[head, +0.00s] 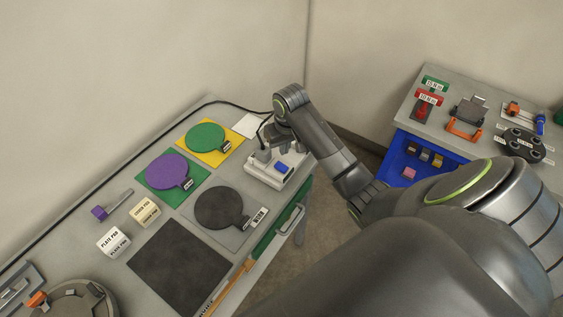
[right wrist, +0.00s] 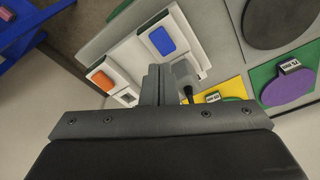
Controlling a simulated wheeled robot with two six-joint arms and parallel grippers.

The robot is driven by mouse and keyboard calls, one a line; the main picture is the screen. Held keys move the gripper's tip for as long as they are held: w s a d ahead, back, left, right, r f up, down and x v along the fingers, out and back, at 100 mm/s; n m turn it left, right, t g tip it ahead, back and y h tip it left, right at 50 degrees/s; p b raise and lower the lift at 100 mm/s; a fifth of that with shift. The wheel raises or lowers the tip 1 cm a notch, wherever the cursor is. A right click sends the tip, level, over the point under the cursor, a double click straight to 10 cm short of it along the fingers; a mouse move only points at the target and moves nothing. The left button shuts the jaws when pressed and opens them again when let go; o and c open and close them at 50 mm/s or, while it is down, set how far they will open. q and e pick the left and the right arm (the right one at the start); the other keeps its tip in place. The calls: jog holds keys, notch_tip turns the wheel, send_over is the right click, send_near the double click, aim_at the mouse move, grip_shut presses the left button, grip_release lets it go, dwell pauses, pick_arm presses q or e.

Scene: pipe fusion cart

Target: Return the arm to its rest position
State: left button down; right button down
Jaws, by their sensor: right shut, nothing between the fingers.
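My right arm (head: 320,140) reaches across from the right in the head view. Its gripper (head: 268,143) is over the white box (head: 262,178) with a blue button (head: 281,168) at the table's far right end. In the right wrist view the gripper fingers (right wrist: 158,85) are together with nothing between them. The white box (right wrist: 132,58) lies beyond them there, with its blue button (right wrist: 162,41) and an orange button (right wrist: 102,80) visible. I cannot tell whether the fingertips touch the box. My left gripper is not in view.
The grey table holds a green disc (head: 206,137), a purple disc (head: 167,171), a dark disc (head: 219,208), a black mat (head: 178,268) and pad boxes (head: 113,241). A cable (head: 120,165) runs along its back edge. A second bench (head: 405,115) with tools and blue bins stands right.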

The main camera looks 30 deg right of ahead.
jog(key=shift+f, duration=0.1)
jog(key=s+a+f+n+t+h, duration=0.1)
jog(key=s+a+t+h, duration=0.15)
jog(key=s, duration=2.75)
notch_tip(320, 180, down, 31)
jog(key=d+g+y+b, duration=0.1)
jog(key=d+g+b, duration=0.1)
jog(key=b, duration=0.6)
jog(key=s+f+b, duration=0.2)
jog(key=s+f, duration=0.3)
jog(key=f, duration=0.3)
jog(key=s+a+f+b, duration=0.1)
jog(key=s+f+b, duration=0.1)
jog(key=s+f, duration=0.3)
jog(key=s+f+g+b, duration=0.1)
jog(key=s+f, duration=0.4)
jog(key=f, duration=0.5)
jog(key=shift+a+f+y+b, duration=0.35)
jog(key=shift+a+f+b, duration=0.05)
jog(key=shift+b, duration=0.4)
